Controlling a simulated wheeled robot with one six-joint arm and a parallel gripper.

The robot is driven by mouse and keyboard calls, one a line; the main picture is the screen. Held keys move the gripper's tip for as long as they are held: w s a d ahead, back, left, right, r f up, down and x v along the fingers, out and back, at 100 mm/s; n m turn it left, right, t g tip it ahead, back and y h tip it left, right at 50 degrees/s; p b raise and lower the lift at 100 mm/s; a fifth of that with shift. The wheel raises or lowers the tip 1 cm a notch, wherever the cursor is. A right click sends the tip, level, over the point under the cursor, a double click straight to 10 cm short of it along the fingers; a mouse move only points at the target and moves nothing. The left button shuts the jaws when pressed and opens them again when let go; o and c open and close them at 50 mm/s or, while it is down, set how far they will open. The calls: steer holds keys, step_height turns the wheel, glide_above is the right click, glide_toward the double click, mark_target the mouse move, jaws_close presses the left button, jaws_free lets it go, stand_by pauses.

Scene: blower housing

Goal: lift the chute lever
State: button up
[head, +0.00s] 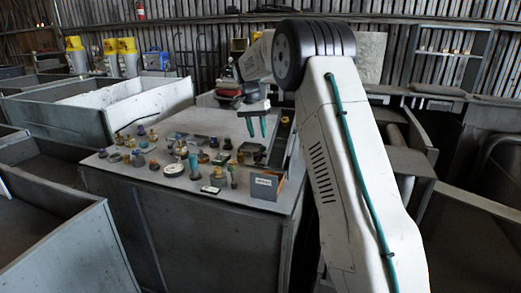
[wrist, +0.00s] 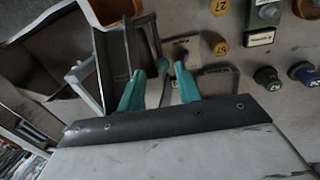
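My gripper (head: 257,126) hangs over the right part of a grey control panel (head: 200,125), with its two teal fingers pointing down. In the wrist view the fingers (wrist: 160,74) are apart, with no held object visible between them. Past the fingertips lies a small panel fitting (wrist: 184,52) with a dark knob or stem and a pale plate. I cannot tell whether it is the chute lever. No readable chute label shows, so I cannot single out that lever among the controls.
Several coloured knobs and buttons crowd the panel, including a yellow tag (wrist: 220,48) and a green knob (wrist: 267,77). A small labelled box (head: 267,185) stands at the panel's front right corner. Open grey bins (head: 95,110) flank the panel on the left.

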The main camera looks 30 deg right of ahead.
mark_target(261, 148)
steer(key=f, duration=0.4)
steer(key=s+f, duration=0.1)
steer(key=f, duration=0.2)
steer(key=shift+d, duration=0.35)
steer(key=shift+c, duration=0.3)
jaws_close()
